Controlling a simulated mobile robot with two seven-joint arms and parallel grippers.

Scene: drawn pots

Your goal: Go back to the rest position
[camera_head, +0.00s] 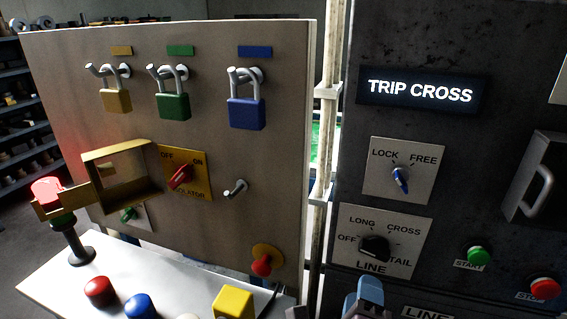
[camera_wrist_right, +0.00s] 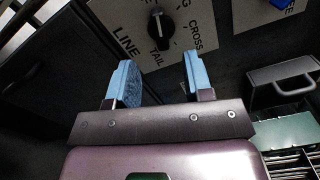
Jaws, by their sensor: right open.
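My right gripper (camera_head: 366,296) shows at the bottom of the head view, in front of the dark cabinet and below the LINE selector. In the right wrist view my right gripper (camera_wrist_right: 158,82) has its two blue fingers apart with nothing between them. The black LINE knob (camera_head: 375,248) is beyond the fingertips, and they are apart from it; it also shows in the right wrist view (camera_wrist_right: 160,22). The display (camera_head: 420,92) reads TRIP CROSS. The blue LOCK/FREE knob (camera_head: 400,179) is above the LINE knob. My left gripper is not in view.
A beige board (camera_head: 215,110) holds yellow, green and blue padlocks and a red isolator switch (camera_head: 180,177). A white table (camera_head: 190,276) carries red, blue and yellow items and a lamp post. Green (camera_head: 478,255) and red (camera_head: 545,289) buttons and a handle (camera_head: 538,190) are at right.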

